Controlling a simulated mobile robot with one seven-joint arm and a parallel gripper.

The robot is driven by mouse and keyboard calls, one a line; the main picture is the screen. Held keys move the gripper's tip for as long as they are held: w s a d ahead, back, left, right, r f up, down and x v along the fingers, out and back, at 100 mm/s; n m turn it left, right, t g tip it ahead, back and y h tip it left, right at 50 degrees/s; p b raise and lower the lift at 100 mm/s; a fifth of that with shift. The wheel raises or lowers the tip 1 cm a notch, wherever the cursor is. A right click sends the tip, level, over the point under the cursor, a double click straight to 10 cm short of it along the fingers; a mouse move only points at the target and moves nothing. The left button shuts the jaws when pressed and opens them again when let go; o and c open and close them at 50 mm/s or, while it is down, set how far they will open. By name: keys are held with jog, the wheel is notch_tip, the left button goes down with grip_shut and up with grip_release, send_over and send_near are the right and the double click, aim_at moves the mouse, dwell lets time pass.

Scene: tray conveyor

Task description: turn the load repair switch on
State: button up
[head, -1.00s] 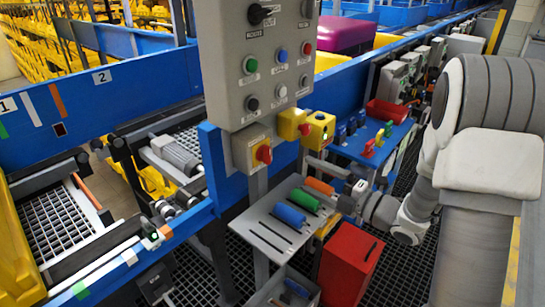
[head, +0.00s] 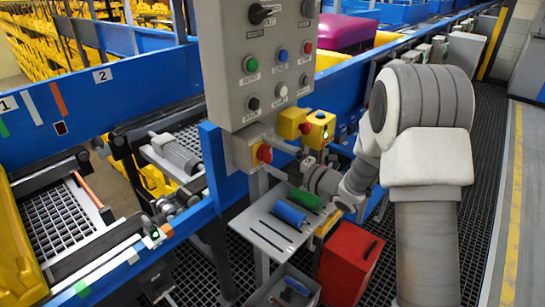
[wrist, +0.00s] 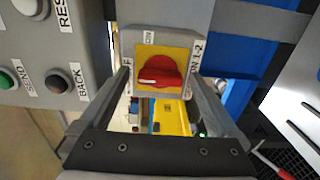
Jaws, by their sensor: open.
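A red rotary knob on a yellow plate (wrist: 160,72) faces me in the wrist view, on a grey box with labels reading ON and partly hidden text. Its white mark points left in that view. In the head view the red knob (head: 264,153) sits below the grey control panel. My gripper (wrist: 156,90) is open, with one finger on each side of the knob box. I cannot tell whether the fingers touch it. In the head view my gripper (head: 277,158) is just right of the knob. I cannot read "load repair" on any label.
The grey control panel (head: 262,60) with buttons and a black selector (head: 261,14) is above. A yellow box (head: 319,130) is behind my gripper. Below are a grey shelf (head: 262,233) with blue and green cylinders and a red bin (head: 347,262).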

jog(key=c, duration=1.4)
jog(key=shift+o, duration=0.2)
jog(key=shift+m+b, duration=0.3)
jog(key=shift+m, duration=0.1)
jog(key=m+b, duration=0.1)
jog(key=m, duration=0.6)
jog(key=shift+m, duration=0.3)
jog(key=m+p, duration=0.1)
jog(key=m, duration=0.3)
jog(key=shift+r+m, duration=0.1)
jog(key=shift+m, duration=0.2)
jog(key=m+p, duration=0.2)
jog(key=m, duration=0.2)
jog(key=shift+m, duration=0.4)
jog(key=o, duration=1.4)
jog(key=shift+c, duration=0.2)
